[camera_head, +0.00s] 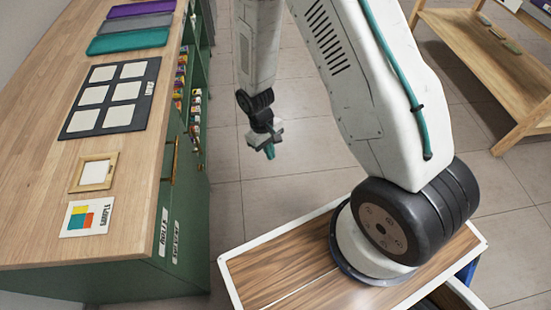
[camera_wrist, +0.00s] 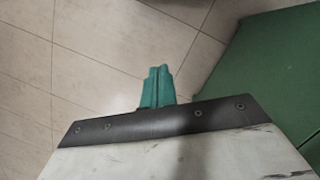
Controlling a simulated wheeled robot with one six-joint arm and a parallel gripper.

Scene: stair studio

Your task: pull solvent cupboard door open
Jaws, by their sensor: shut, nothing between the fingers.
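The green cupboard front (camera_head: 190,205) runs down the side of the wood-topped counter in the head view. A label reading SOLVENT (camera_head: 176,242) is on it near the near end, beside a ROLLS label (camera_head: 163,233). A brass handle (camera_head: 174,160) stands out from the front above the labels. The door looks flush, but the steep angle hides its edges. My gripper (camera_head: 268,151) hangs over the floor to the right of the handle, apart from it. Its teal fingers (camera_wrist: 157,86) are together and empty. Green panelling (camera_wrist: 275,75) shows at the right in the wrist view.
Shelves with small colourful items (camera_head: 196,100) are set in the counter's side further back. The counter top holds a dark sample board (camera_head: 76,121), a small frame (camera_head: 93,173) and a sample card. A wooden rack (camera_head: 490,75) stands at right. Tiled floor between is clear.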

